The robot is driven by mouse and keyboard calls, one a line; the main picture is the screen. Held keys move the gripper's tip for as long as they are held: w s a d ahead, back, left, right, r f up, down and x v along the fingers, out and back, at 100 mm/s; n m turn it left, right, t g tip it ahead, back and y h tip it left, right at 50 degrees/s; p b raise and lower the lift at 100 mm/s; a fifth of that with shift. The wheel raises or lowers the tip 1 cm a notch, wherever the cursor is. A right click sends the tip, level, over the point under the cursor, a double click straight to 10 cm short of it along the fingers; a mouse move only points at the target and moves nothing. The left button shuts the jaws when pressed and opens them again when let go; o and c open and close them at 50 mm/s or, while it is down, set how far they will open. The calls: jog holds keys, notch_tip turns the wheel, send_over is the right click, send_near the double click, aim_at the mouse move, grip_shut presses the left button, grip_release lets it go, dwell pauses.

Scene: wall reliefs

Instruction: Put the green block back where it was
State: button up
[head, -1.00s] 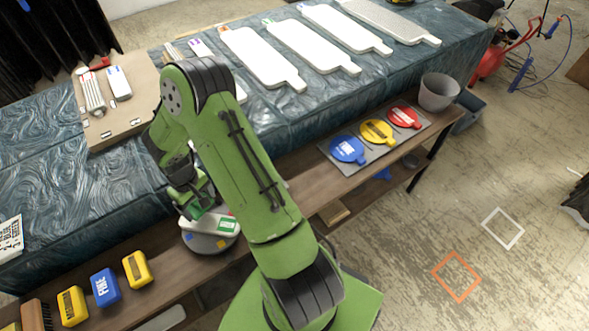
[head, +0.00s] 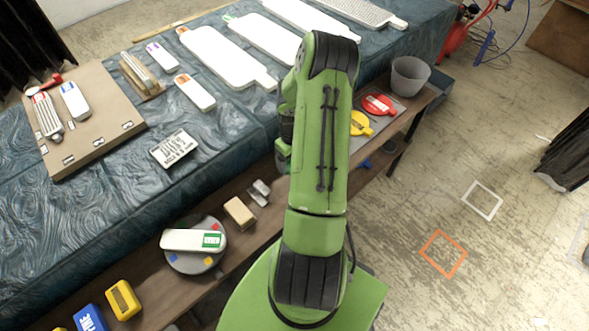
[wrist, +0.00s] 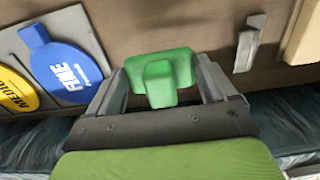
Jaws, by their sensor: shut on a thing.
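The green block (wrist: 176,66) shows in the wrist view as a wide green body with a smaller green knob towards the camera. It sits between the two grey fingers of my gripper (wrist: 163,75), which is shut on it. Brown wooden surface lies behind it; I cannot tell whether the block touches it. In the head view my green arm hides the green block and most of my gripper, beside the bench's front edge.
A round turntable (head: 184,266) carries a white tool with a green label (head: 193,240). A tan block (head: 240,211) stands right of it. Yellow and blue blocks (head: 122,299) are at lower left. Blue (wrist: 66,72) and yellow discs (wrist: 14,92) lie on a grey board.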

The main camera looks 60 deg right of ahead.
jog(key=shift+f+b, duration=0.55)
jog(key=shift+f, duration=1.95)
jog(key=o, duration=0.8)
notch_tip(320, 180, up, 12)
jog(key=p, duration=0.3)
jog(key=shift+r, duration=0.2)
jog(key=w+a+r+n+t+h, duration=0.1)
jog(key=w+a+r, duration=0.1)
jog(key=a+r, duration=0.6)
jog(key=w+a+r+t+h, duration=0.1)
jog(key=w+a+r, duration=0.1)
jog(key=a+r, duration=0.6)
jog(key=s+a+r+t, duration=0.1)
jog(key=s+a+r, duration=0.2)
jog(key=s+a, duration=0.1)
jog(key=s+a+r+n+t+y, duration=0.1)
jog(key=s+a+r, duration=0.3)
jog(key=a, duration=0.1)
jog(key=s+a+r+t+y, duration=0.1)
jog(key=s+a+r, duration=0.2)
jog(key=s+a, duration=0.1)
jog(key=shift+s+a+r+n+t, duration=0.15)
jog(key=shift+a+r, duration=0.05)
jog(key=shift+a, duration=0.2)
jog(key=shift+s+a+r+n+t, duration=0.1)
jog(key=shift+a+r+n+t, duration=0.05)
jog(key=shift+a, duration=0.25)
